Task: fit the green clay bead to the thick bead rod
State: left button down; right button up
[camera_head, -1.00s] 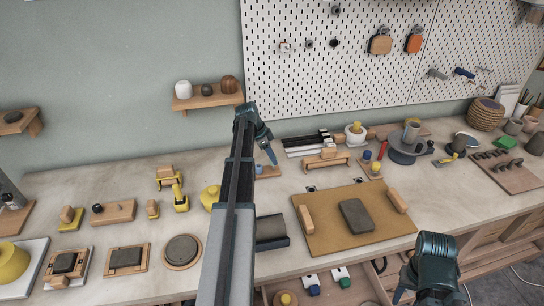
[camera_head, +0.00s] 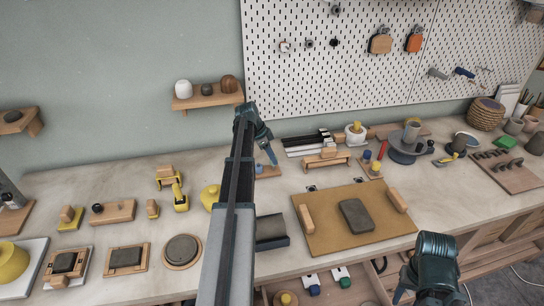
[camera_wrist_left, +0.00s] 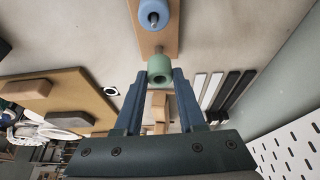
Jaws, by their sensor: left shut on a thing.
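My left gripper (camera_head: 273,159) is over the small wooden bead board (camera_head: 270,172) at the back of the bench. In the left wrist view its fingertips (camera_wrist_left: 160,74) are shut on the green clay bead (camera_wrist_left: 159,67). The board (camera_wrist_left: 172,40) lies just beyond the bead. A blue bead (camera_wrist_left: 153,10) sits on it around a metal rod (camera_wrist_left: 153,18). A short stub shows right beside the green bead; I cannot tell whether the bead is on it. My right gripper (camera_head: 400,292) is low at the front right, its jaws unclear.
A tan work board (camera_head: 330,235) with a dark clay slab (camera_head: 356,215) lies in front. A yellow pot (camera_head: 210,197) stands left of my left arm.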

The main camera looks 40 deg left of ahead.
pick_arm(q)
jog(key=shift+f, duration=0.15)
jog(key=shift+f+b, duration=1.35)
jog(key=shift+b, duration=0.1)
jog(key=shift+c, duration=2.1)
grip_release()
jog(key=shift+r, duration=0.1)
jog(key=p+v, duration=1.2)
jog(key=v, duration=0.1)
jog(key=shift+r+p, duration=0.35)
jog(key=shift+p, duration=0.05)
jog(key=shift+a, duration=0.1)
